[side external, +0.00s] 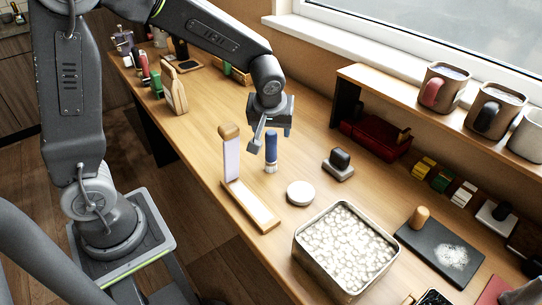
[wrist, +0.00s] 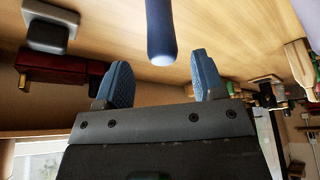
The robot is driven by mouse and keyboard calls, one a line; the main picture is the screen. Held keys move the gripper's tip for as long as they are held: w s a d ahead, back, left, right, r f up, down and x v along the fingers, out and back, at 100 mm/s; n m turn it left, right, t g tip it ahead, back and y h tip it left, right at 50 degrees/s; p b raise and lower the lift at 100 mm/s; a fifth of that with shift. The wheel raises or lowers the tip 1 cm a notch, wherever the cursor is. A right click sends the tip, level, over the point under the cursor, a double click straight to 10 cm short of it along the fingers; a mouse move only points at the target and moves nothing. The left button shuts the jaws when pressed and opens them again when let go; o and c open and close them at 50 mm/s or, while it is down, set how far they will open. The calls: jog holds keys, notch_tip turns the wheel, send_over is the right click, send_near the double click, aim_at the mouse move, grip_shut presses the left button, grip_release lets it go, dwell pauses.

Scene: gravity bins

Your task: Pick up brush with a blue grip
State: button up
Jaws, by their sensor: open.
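The brush with a blue grip (side external: 271,147) stands upright on the wooden table, its pale lower end on the tabletop. In the wrist view its blue grip (wrist: 161,30) comes down from the top edge, in line with the gap between my fingers. My gripper (side external: 272,139) is open and is over the top of the brush in the side view. In the wrist view the two blue-padded fingers of my gripper (wrist: 161,78) are apart with nothing between them. The grip's rounded end is just beyond the fingertips. I cannot tell the exact distance.
A wooden stand with a pale upright (side external: 232,160) is left of the brush. A white round disc (side external: 300,193) and a grey block with a dark knob (side external: 339,165) are to its right. A metal tin of white pieces (side external: 314,261) stands in front. Mugs (side external: 443,88) line the shelf.

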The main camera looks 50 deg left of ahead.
aim_at(271, 140)
jog(key=x, duration=0.5)
jog(key=shift+s+f, duration=0.3)
jog(key=shift+f, duration=0.15)
grip_shut()
